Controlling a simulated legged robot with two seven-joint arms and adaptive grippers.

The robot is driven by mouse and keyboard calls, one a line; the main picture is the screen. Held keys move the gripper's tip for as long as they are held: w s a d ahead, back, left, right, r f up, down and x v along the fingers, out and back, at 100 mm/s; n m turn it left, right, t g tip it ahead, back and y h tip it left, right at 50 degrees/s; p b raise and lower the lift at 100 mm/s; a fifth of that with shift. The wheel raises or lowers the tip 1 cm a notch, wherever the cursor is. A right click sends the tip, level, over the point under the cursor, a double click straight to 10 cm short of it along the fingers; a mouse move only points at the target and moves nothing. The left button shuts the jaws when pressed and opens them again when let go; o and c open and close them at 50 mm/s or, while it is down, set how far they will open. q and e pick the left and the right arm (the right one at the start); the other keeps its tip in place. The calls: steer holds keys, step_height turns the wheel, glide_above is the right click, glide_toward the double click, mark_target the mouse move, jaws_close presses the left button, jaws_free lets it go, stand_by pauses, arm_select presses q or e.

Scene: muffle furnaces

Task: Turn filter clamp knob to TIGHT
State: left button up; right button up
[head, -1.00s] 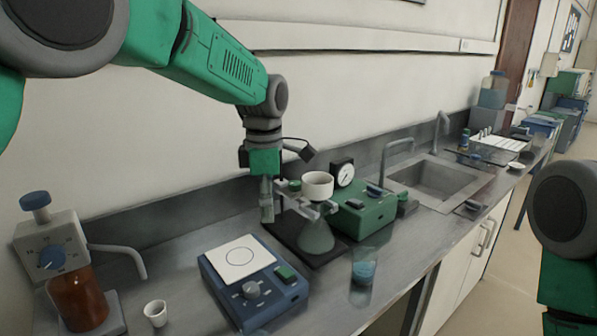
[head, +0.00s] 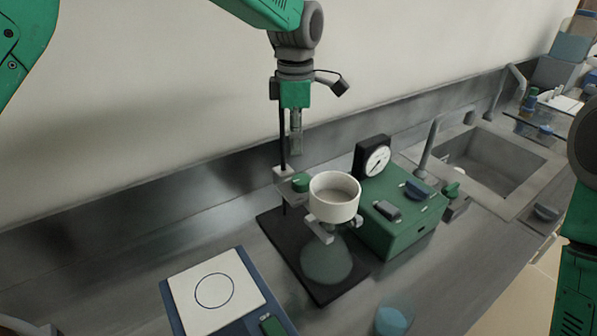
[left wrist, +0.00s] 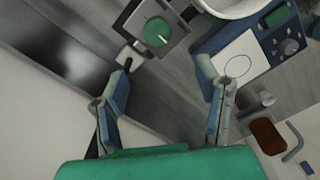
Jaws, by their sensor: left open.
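The green filter clamp knob (head: 301,182) sits on the grey clamp at the stand's rod, left of the white funnel (head: 334,197). In the left wrist view the knob (left wrist: 157,32) is a green disc with a pale pointer line on a grey block; no readable label shows. My left gripper (head: 296,150) points down just above the knob in the head view, apart from it. In the left wrist view its two fingers (left wrist: 163,75) are spread with nothing between them, and the knob lies beyond their tips. My right gripper is out of view.
A glass flask (head: 327,262) stands under the funnel on the black stand base (head: 279,230). A green pump box (head: 403,239) with a gauge (head: 377,160) is close on the right. A hotplate (head: 215,291), a beaker (head: 393,317) and a sink (head: 490,165) are nearby.

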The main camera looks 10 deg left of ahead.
mark_target(304, 178)
arm_select(q)
steer(key=f, duration=0.3)
steer(key=d+f, duration=0.1)
steer(key=f, duration=0.2)
steer(key=d+f+p, duration=0.1)
steer(key=f, duration=0.2)
steer(key=shift+w+d, duration=0.25)
steer(key=shift+w, duration=0.05)
steer(key=shift+a+f, duration=0.4)
steer(key=shift+f, duration=0.4)
steer(key=shift+a+f, duration=0.4)
steer(key=shift+a, duration=0.25)
steer(key=shift+d, duration=0.45)
steer(key=c, duration=1)
steer(key=shift+d+r, duration=0.1)
steer(key=shift+d, duration=0.05)
steer(key=shift+c, duration=0.7)
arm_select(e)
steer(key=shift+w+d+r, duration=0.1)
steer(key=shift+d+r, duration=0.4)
